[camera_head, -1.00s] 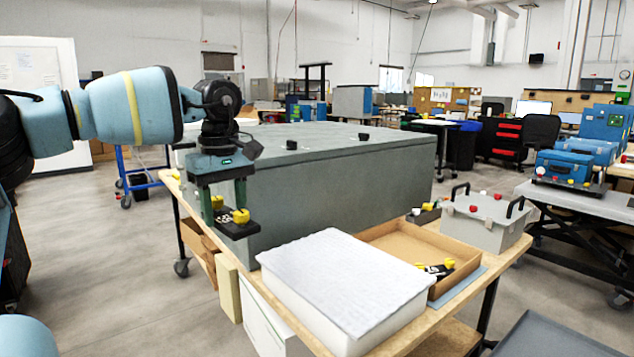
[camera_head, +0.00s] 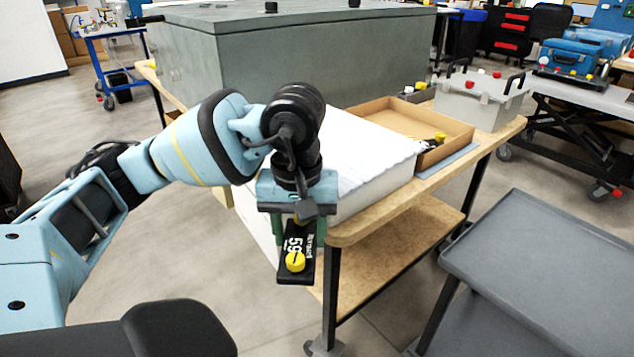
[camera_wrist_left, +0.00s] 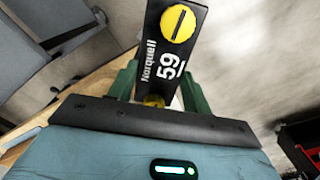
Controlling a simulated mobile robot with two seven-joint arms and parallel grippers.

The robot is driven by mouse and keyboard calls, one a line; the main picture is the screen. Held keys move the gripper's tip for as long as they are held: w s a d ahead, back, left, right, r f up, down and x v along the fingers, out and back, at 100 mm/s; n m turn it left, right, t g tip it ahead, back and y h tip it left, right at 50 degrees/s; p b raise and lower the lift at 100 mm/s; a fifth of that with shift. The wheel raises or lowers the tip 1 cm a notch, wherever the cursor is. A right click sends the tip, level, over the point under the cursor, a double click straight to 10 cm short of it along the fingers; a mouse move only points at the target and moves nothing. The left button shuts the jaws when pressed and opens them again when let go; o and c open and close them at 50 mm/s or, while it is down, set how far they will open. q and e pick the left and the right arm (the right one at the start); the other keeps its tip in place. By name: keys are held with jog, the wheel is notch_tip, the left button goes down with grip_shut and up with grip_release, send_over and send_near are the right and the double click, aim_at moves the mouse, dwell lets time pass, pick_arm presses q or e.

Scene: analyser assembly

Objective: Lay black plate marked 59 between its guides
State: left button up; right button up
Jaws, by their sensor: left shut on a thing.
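The black plate marked 59 (camera_head: 296,262) hangs in my left gripper (camera_head: 297,232), beyond the near corner of the wooden table. Yellow knobs sit on the plate, and its white marking 59 faces up toward my head. In the left wrist view the plate (camera_wrist_left: 172,75) lies between the two green fingers of my left gripper (camera_wrist_left: 161,95), which are shut on it. The plate is clear of the table top, over the floor. I cannot make out its guides in these views. My right gripper is not in view.
The wooden table (camera_head: 433,207) carries a large grey case (camera_head: 290,60), a white box (camera_head: 375,160), a cardboard tray (camera_head: 455,130) and a grey box with black handles (camera_head: 480,101). A grey cart (camera_head: 550,260) stands at the right, with open floor between.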

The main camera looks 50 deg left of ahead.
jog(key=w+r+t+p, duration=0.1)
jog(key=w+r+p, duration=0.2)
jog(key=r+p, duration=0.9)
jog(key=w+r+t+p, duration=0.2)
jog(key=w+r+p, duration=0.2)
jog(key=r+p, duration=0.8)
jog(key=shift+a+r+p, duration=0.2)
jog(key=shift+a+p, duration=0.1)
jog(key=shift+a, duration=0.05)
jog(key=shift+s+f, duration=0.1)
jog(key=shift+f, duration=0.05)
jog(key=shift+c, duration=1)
pick_arm(q)
jog(key=s+d+r+m, duration=0.1)
jog(key=d+r+m, duration=0.2)
jog(key=d+m, duration=0.5)
jog(key=d, duration=0.3)
jog(key=shift+s+d+r+m, duration=0.2)
jog(key=shift+s+r+m, duration=0.05)
jog(key=shift+s+m, duration=0.05)
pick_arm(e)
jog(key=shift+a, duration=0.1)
pick_arm(q)
jog(key=shift+a, duration=0.1)
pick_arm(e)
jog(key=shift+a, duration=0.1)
